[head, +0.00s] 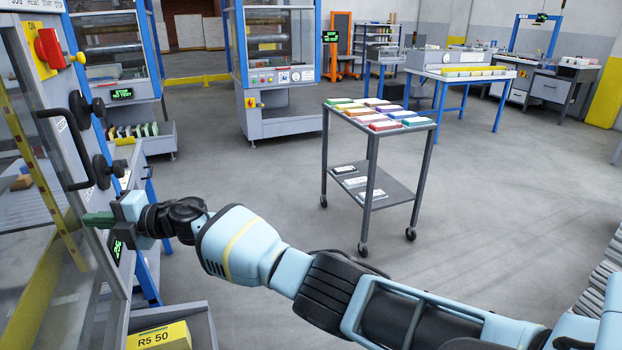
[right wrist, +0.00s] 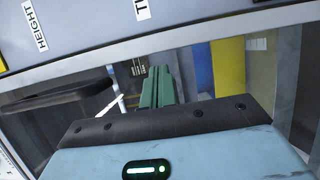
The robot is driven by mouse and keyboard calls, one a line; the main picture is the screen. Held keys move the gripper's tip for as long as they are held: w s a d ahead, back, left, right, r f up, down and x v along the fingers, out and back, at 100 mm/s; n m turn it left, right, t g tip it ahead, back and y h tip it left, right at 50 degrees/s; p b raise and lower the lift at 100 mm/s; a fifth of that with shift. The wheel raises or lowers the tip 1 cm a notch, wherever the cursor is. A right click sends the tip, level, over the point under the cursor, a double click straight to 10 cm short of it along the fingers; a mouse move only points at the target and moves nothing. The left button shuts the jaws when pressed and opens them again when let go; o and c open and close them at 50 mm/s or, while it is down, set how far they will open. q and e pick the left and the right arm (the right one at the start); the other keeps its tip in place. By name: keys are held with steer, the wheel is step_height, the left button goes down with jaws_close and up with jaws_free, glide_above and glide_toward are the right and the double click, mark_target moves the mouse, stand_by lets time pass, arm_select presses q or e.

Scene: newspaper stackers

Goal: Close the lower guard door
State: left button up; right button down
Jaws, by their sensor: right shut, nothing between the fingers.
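The guard door (head: 40,185) of the near machine fills the left edge of the head view. It has a see-through panel in a grey frame, with a yellow strip. A black bar handle (head: 62,150) is on its frame; what looks like this handle also shows at the left in the right wrist view (right wrist: 60,97). My right gripper (head: 92,219) is shut and empty, its green fingers together just below the handle, close to the door frame. I cannot tell whether they touch it. The fingers also show in the right wrist view (right wrist: 158,88). My left gripper is not in view.
Black knobs (head: 97,106) stick out beside the handle. A red switch (head: 50,48) is above. A yellow box (head: 158,338) marked R5 50 sits low at the machine's front. A cart (head: 368,180) with coloured stacks stands in the middle, with open floor around it.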

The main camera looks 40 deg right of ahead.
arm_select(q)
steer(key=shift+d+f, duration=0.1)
arm_select(e)
steer(key=shift+a+r, duration=0.4)
steer(key=shift+a, duration=0.15)
steer(key=shift+r, duration=0.15)
arm_select(q)
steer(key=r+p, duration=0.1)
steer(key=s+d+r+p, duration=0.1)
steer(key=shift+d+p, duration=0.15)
steer(key=shift+p, duration=0.2)
arm_select(e)
steer(key=s+d+f, duration=0.1)
steer(key=s+d, duration=0.3)
steer(key=d, duration=1)
steer(key=shift+s+d, duration=0.15)
steer(key=shift+d, duration=0.05)
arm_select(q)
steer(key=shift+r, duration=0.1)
arm_select(e)
steer(key=shift+f, duration=0.1)
